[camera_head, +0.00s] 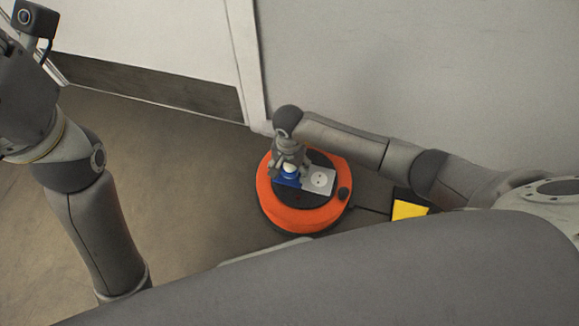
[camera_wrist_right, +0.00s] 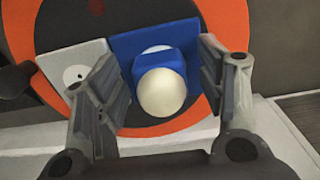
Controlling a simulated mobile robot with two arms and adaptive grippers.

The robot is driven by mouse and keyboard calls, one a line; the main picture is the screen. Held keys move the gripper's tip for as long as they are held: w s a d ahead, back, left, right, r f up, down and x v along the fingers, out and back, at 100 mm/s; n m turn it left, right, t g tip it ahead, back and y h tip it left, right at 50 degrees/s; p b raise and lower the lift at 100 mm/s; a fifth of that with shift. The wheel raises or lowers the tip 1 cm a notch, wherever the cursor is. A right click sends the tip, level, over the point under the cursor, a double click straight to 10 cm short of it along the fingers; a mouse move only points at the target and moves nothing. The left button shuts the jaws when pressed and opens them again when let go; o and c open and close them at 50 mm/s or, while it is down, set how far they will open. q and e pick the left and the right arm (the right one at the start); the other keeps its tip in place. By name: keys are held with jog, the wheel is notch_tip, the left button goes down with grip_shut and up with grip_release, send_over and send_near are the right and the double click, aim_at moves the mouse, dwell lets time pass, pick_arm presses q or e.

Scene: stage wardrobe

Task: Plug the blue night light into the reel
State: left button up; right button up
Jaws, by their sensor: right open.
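The orange and black reel (camera_head: 333,213) lies flat on the floor, with a grey socket plate (camera_head: 320,180) and a blue socket plate (camera_head: 288,183) on top. The blue night light (camera_wrist_right: 160,62) with its cream dome stands over the blue plate (camera_wrist_right: 122,50), dome toward the right wrist camera. It also shows small in the head view (camera_head: 290,170). Its plug side is hidden, so I cannot tell if it is fully seated. My right gripper (camera_wrist_right: 160,75) is open, one finger on each side of the night light, with gaps visible. My left gripper is out of view.
A yellow item (camera_head: 409,210) lies right of the reel. A wall (camera_head: 400,70) and a door with a dark kick plate (camera_head: 150,85) stand behind. The floor left of the reel (camera_head: 190,190) is clear.

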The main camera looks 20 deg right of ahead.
notch_tip(320, 180, up, 12)
jog(key=shift+f, duration=0.1)
dwell(0.7)
